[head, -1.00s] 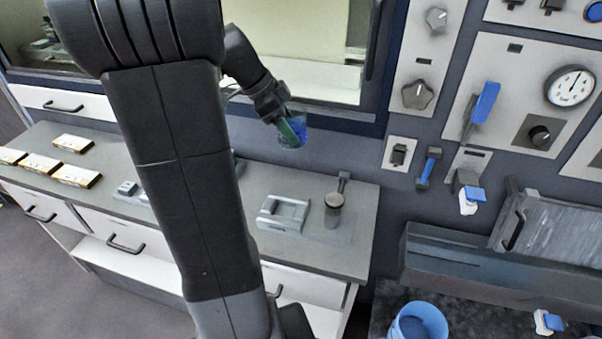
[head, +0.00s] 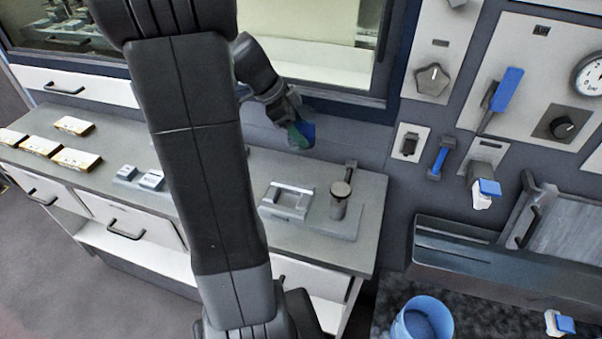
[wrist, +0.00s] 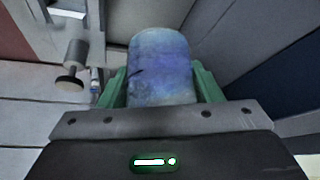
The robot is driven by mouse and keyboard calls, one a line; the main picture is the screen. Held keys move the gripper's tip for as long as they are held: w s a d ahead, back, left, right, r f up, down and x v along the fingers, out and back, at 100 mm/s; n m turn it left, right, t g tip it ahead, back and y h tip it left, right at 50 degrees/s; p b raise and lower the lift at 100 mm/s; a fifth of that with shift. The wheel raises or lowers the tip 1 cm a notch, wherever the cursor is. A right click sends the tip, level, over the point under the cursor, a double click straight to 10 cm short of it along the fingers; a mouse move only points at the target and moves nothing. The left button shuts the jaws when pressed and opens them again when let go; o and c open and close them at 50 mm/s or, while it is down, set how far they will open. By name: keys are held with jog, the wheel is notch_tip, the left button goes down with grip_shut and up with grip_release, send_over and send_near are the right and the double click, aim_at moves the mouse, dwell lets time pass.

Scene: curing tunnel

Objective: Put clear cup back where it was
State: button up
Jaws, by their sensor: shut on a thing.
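My gripper (head: 299,134) is over the back of the grey counter (head: 358,243), in front of the wall below the window. In the wrist view its green fingers (wrist: 160,88) are shut on the clear cup (wrist: 160,62), which looks bluish and cloudy and sits between them. In the head view only a small blue part of the cup (head: 308,130) shows past the fingers. The cup is held in the air above the counter, clear of its surface. Whether anything is in the cup I cannot tell.
Several gold-edged blocks (head: 76,160) lie at the left. A blue bucket (head: 408,328) and a grey trough (head: 455,262) are at the right.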

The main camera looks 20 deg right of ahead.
notch_tip(320, 180, down, 10)
jog(key=shift+f+p, duration=0.1)
jog(key=shift+p, duration=0.4)
jog(key=shift+f, duration=0.1)
jog(key=o, duration=1.2)
jog(key=shift+c, duration=0.2)
jog(key=shift+r, duration=0.25)
jog(key=v, duration=1.1)
jog(key=shift+a+r+b, duration=0.25)
jog(key=shift+r+b, duration=0.1)
jog(key=shift+b, duration=0.1)
